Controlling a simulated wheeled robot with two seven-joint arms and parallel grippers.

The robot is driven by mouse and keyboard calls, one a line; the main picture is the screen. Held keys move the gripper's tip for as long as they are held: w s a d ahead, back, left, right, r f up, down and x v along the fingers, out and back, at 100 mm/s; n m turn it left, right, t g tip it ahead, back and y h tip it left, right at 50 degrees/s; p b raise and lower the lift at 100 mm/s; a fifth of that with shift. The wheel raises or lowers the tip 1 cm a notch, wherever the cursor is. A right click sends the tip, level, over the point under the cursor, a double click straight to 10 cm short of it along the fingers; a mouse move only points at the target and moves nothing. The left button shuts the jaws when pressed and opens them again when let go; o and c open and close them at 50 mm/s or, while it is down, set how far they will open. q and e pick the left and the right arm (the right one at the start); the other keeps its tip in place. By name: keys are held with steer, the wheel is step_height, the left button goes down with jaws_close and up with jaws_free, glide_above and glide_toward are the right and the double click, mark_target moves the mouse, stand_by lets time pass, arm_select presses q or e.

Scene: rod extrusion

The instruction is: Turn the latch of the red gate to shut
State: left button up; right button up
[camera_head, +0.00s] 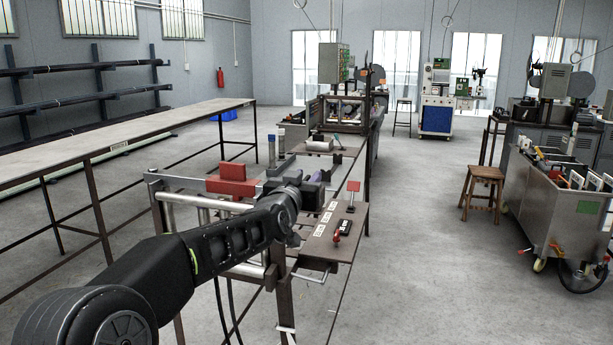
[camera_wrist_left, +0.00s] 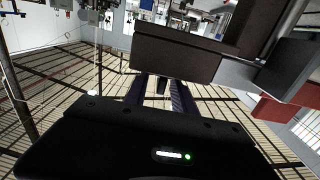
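The red gate is probably the red block (camera_head: 233,180) on the metal frame; a red block also shows at the right edge in the left wrist view (camera_wrist_left: 262,112). I cannot make out its latch for certain. My left gripper (camera_head: 297,196) is to the right of the red block, over the frame beside the brown panel, partly hidden by its own wrist. In the left wrist view its two fingers (camera_wrist_left: 161,92) stand apart, and a dark block (camera_wrist_left: 170,52) covers their far ends. I see nothing clearly held. My right gripper is not in view.
The brown panel (camera_head: 322,250) carries labels, a small red lever (camera_head: 337,238) and an upright post with a red plate (camera_head: 353,186). A long table (camera_head: 120,122) stands left. A stool (camera_head: 482,182) and a tank (camera_head: 540,205) stand right. The floor between is clear.

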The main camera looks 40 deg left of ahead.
arm_select(q)
steer(key=shift+c, duration=0.2)
jaws_close()
stand_by(1.1)
